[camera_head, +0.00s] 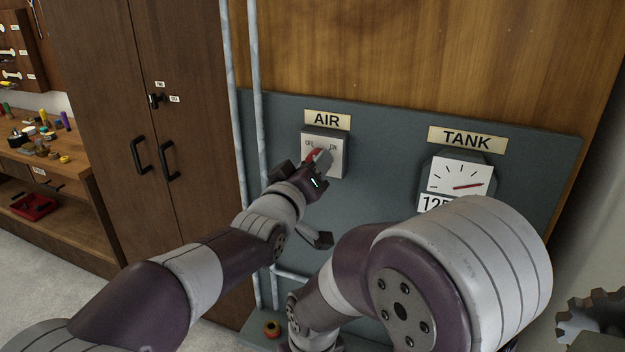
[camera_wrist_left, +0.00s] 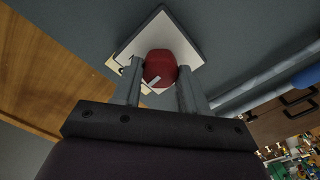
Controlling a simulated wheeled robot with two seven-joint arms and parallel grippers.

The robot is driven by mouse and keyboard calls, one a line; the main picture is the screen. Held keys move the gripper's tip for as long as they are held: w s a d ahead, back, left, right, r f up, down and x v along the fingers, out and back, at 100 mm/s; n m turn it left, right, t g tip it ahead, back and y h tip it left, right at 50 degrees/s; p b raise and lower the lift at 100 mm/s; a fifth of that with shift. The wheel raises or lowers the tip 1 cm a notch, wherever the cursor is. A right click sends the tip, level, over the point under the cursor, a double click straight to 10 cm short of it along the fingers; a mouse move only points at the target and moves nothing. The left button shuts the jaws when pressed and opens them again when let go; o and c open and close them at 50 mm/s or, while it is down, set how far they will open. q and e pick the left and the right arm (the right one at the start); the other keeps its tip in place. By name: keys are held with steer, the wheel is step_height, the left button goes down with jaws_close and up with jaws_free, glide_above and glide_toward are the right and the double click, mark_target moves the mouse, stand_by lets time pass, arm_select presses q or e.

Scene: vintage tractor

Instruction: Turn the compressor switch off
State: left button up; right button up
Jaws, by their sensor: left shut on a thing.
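The compressor switch is a light square plate (camera_head: 338,158) with a red knob (camera_head: 320,156), under the AIR label (camera_head: 327,120) on a grey panel. OFF is marked at the plate's upper left and ON at its upper right. My left gripper (camera_head: 314,165) is at the knob and covers part of the plate's lower left. In the left wrist view, the red knob (camera_wrist_left: 160,67) sits between the two fingers of the left gripper (camera_wrist_left: 160,80), which is shut on it. The knob's exact pointing direction is hard to tell. My right gripper is not clearly in view.
A TANK gauge (camera_head: 462,182) with a red needle is right of the switch. Grey pipes (camera_head: 259,150) run down the panel's left side. A brown cabinet (camera_head: 195,110) and a workbench (camera_head: 45,170) stand at left. My other arm fills the lower right.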

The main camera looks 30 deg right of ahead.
arm_select(q)
steer(key=shift+n+b, duration=1.15)
steer(key=shift+n, duration=2.95)
steer(key=o, duration=1.1)
steer(key=shift+c, duration=0.2)
steer(key=shift+a, duration=0.1)
